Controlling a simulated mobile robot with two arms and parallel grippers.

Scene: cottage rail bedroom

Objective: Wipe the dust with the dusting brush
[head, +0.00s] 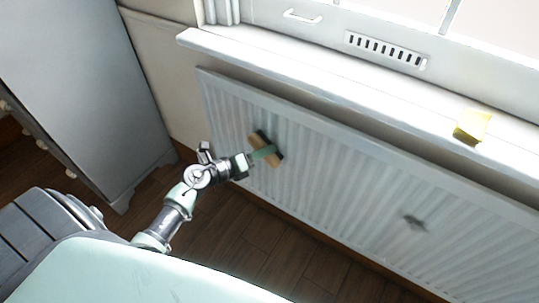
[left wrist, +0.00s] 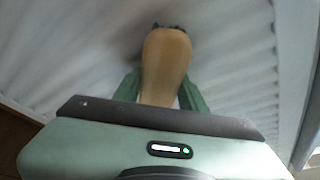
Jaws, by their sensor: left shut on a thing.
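My left gripper (head: 262,153) is shut on the dusting brush (head: 269,147), which has a tan wooden body and dark bristles. It holds the brush at the front of the white ribbed radiator (head: 330,165), near its upper left. In the left wrist view the brush (left wrist: 166,60) stands between the green fingers (left wrist: 160,92), with its dark bristles toward the ribbed panel. I cannot tell whether the bristles touch it. A grey dust smudge (head: 413,222) shows on the radiator to the right, apart from the brush. My right gripper is not in view.
A white window sill (head: 300,70) juts out above the radiator. A yellow block (head: 472,126) sits on the sill at the right. A grey cabinet (head: 85,90) stands at the left. Dark wooden floor (head: 250,235) shows below the radiator.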

